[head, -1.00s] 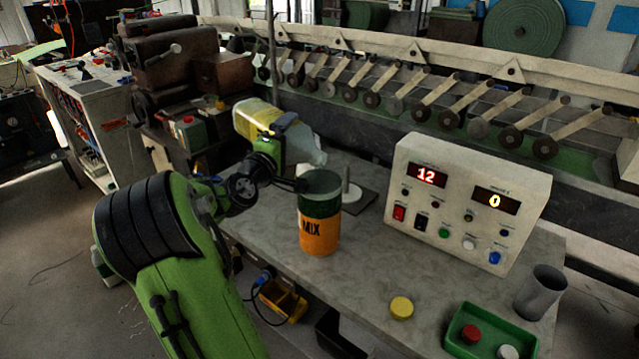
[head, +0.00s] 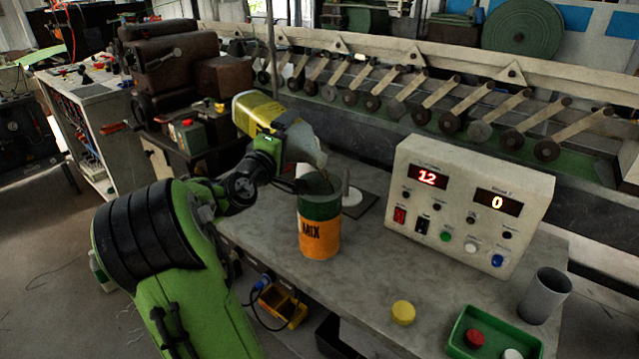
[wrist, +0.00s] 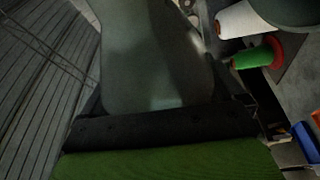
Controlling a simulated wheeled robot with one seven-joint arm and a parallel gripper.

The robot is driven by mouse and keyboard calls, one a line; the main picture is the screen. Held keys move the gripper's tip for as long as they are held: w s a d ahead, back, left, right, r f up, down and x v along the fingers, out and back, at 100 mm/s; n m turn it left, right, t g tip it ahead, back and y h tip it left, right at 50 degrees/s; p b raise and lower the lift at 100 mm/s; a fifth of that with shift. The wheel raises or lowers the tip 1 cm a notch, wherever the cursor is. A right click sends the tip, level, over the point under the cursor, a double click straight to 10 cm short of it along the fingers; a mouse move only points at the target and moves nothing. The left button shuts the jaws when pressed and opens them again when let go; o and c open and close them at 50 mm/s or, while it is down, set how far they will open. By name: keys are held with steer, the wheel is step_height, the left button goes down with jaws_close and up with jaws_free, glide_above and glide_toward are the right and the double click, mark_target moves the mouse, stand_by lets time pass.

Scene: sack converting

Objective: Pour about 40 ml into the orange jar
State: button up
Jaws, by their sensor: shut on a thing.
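The orange jar (head: 319,238) stands upright on the grey bench, with a dark green upper band and the word MIX on it. The bottle is tilted, mouth end down to the right, just above the jar's opening. I cannot tell whether liquid is leaving it. In the wrist view the pale bottle body (wrist: 155,55) fills the middle above my gripper's dark edge; the fingertips are hidden.
A yellow lid (head: 403,312), a green tray (head: 480,343) with red and white lids, and a grey cup (head: 543,295) are at the front right.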

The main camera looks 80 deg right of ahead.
steer(key=shift+w+d, duration=0.1)
steer(key=shift+w+d+f, duration=0.15)
steer(key=shift+w, duration=0.05)
steer(key=shift+w+d+r, duration=0.1)
steer(key=shift+w+r, duration=0.1)
steer(key=shift+w, duration=0.05)
stand_by(0.4)
